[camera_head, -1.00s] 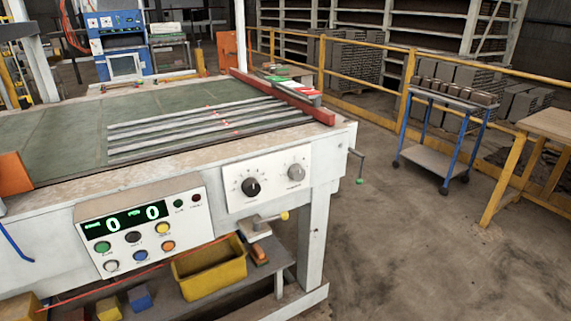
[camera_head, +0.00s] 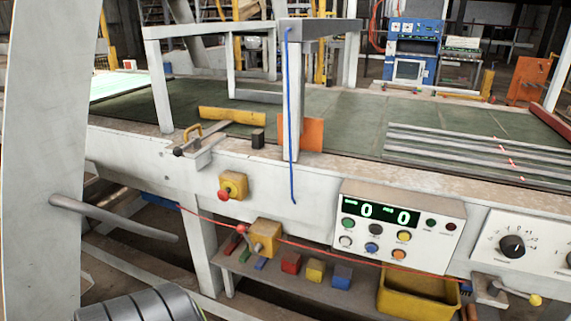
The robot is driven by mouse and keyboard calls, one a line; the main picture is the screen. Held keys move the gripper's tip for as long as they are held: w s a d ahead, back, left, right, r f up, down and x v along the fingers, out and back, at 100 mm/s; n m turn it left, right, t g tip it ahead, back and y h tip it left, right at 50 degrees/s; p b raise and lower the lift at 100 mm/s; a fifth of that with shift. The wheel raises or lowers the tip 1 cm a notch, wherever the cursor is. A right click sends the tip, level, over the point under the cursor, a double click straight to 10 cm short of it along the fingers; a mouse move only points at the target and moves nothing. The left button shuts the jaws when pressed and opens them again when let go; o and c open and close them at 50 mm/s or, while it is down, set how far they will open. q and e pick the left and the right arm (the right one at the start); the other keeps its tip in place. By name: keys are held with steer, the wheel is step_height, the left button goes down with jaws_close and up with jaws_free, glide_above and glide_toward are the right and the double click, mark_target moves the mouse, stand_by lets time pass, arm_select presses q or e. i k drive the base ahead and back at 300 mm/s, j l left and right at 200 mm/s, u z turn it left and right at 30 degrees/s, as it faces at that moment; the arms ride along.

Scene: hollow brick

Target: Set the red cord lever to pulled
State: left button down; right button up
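A thin red cord (camera_head: 330,250) runs along the front of the white machine, sloping down to the right. It meets a yellow box (camera_head: 268,233) under the machine's edge. A small lever with a red ball knob (camera_head: 243,230) sits at the left side of this box. The lever is small in view, and I cannot tell which setting it is in. Neither of my grippers is in view.
A red button on a yellow housing (camera_head: 234,185) is above the cord. A control panel (camera_head: 398,222) reading two zeros is to the right. A shelf below holds coloured blocks and a yellow bin (camera_head: 412,296). A grey bar (camera_head: 115,218) juts in at left.

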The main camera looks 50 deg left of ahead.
mark_target(241, 228)
steer(key=u, duration=2)
